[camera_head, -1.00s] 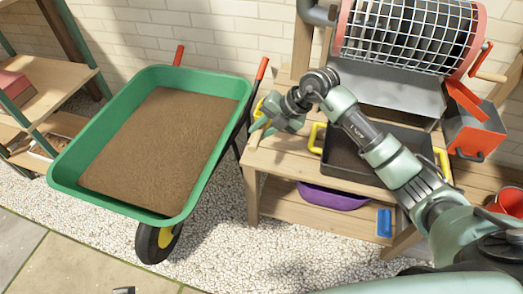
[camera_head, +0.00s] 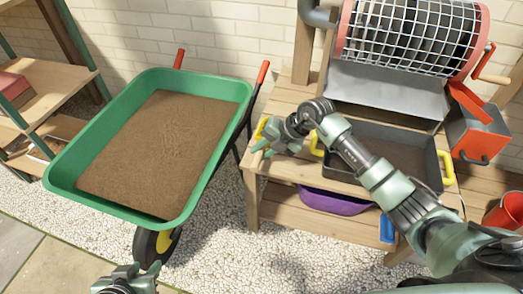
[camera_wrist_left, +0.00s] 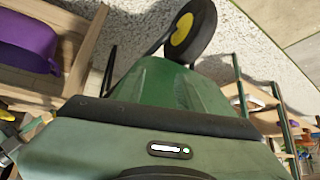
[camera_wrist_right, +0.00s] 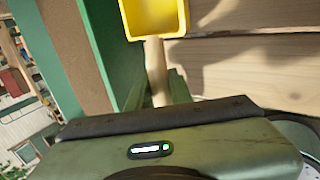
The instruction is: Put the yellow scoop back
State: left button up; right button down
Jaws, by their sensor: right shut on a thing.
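The yellow scoop (camera_wrist_right: 152,16) with its wooden handle (camera_wrist_right: 156,72) shows in the right wrist view, over the bench planks. My right gripper (camera_head: 262,146) is shut on the scoop's handle. In the head view it is at the bench's left end, beside the wheelbarrow, and the scoop (camera_head: 260,129) is mostly hidden behind it. I cannot tell whether the scoop touches the planks. My left gripper (camera_head: 118,284) is at the bottom edge of the head view, in front of the wheelbarrow.
The green wheelbarrow (camera_head: 62,165) full of soil stands left of the wooden bench (camera_head: 285,160). A dark tray (camera_head: 437,165) with yellow handles lies on the bench, below the drum sieve (camera_head: 410,35). A purple tub (camera_head: 335,202) is on the lower shelf. A red bucket (camera_head: 508,212) stands right.

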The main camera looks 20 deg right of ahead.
jog(key=shift+f, duration=0.1)
jog(key=c, duration=1.3)
grip_release()
jog(key=shift+o, duration=0.2)
